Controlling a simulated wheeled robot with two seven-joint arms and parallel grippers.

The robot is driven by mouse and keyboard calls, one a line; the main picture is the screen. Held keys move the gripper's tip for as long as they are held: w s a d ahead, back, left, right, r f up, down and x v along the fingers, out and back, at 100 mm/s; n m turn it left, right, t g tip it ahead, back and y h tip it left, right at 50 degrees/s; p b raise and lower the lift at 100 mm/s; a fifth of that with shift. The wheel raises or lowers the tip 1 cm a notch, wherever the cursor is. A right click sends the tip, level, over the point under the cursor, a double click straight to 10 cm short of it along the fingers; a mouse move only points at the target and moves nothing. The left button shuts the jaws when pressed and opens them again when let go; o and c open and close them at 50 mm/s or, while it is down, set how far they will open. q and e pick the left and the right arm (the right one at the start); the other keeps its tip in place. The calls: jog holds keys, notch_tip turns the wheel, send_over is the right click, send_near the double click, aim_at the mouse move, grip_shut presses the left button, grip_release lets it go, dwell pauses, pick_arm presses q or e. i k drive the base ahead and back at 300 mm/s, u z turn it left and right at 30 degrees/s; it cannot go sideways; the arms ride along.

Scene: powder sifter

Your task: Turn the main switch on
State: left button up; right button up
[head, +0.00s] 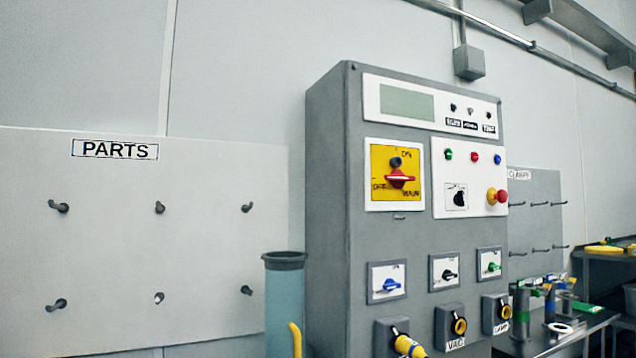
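The main switch is a red rotary handle (398,179) on a yellow plate (381,198) at the upper left of the grey control cabinet's front (418,235). The plate has an ON mark at its top right and an OFF mark at its left. The red handle lies roughly horizontal, its left end toward OFF. A dark round part sits just above the handle. Neither of my grippers shows in the head view.
A panel with buttons and a black knob (459,201) is right of the yellow plate. Smaller blue, black and green switches sit below, above yellow-ringed sockets. A blue cylinder (285,310) stands left of the cabinet. A pegboard marked PARTS (110,250) hangs left; a cluttered table is right.

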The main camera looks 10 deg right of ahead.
aim_at(396, 178)
jog(key=i, duration=1.15)
jog(key=z, duration=0.6)
